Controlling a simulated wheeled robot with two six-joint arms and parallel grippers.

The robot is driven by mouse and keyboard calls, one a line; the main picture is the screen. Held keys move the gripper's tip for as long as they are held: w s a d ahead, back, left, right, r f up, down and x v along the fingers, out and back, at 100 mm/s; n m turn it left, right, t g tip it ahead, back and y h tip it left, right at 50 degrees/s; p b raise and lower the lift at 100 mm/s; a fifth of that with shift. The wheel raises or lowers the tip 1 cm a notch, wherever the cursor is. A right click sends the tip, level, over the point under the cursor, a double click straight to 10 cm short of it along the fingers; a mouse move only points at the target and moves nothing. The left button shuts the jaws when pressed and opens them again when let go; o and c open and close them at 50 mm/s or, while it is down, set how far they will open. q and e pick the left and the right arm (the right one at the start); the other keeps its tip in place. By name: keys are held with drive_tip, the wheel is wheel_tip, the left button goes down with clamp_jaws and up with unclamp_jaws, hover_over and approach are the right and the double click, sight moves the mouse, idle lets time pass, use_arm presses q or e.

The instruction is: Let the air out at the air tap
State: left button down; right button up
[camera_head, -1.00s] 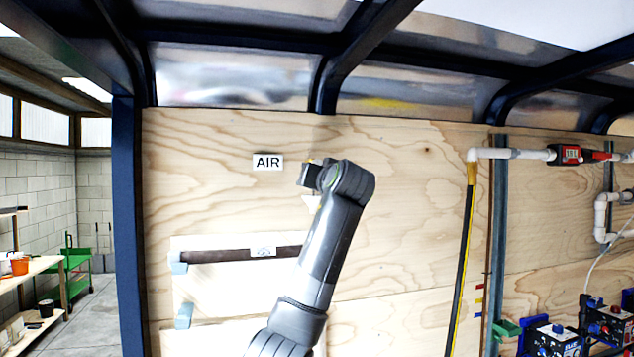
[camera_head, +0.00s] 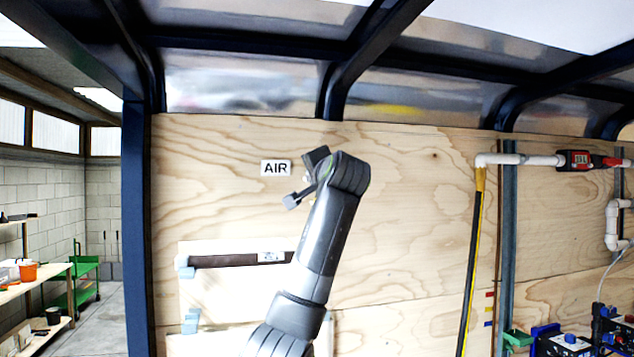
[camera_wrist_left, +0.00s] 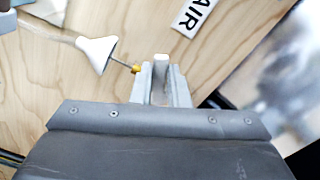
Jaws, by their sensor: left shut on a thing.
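My left arm rises up the plywood wall in the head view, with the left gripper (camera_head: 293,200) just below and right of the white AIR sign (camera_head: 276,168). In the left wrist view the left gripper (camera_wrist_left: 160,72) is close to the wall, its fingers shut on a pale narrow piece that seems to be the air tap's handle. A white cone (camera_wrist_left: 97,53) with a thin stem and a brass-yellow tip (camera_wrist_left: 136,69) is beside the fingertips. The AIR sign (camera_wrist_left: 194,14) appears tilted above. The tap is hidden in the head view. My right gripper is out of view.
A dark rail (camera_head: 225,261) on a white panel is below the sign. Dark roof beams pass overhead. The plywood between arm and pipe is bare.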

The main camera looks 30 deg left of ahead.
use_arm(q)
drive_tip(key=m, duration=0.2)
drive_tip(key=r+m, duration=0.1)
drive_tip(key=m, duration=0.1)
drive_tip(key=shift+s+a+r+m, duration=0.1)
drive_tip(key=shift+r+m, duration=0.1)
drive_tip(key=shift+m, duration=0.2)
idle(0.4)
drive_tip(key=c, duration=1.4)
unclamp_jaws()
drive_tip(key=b+v, duration=0.8)
drive_tip(key=v, duration=0.9)
drive_tip(key=shift+d, duration=0.3)
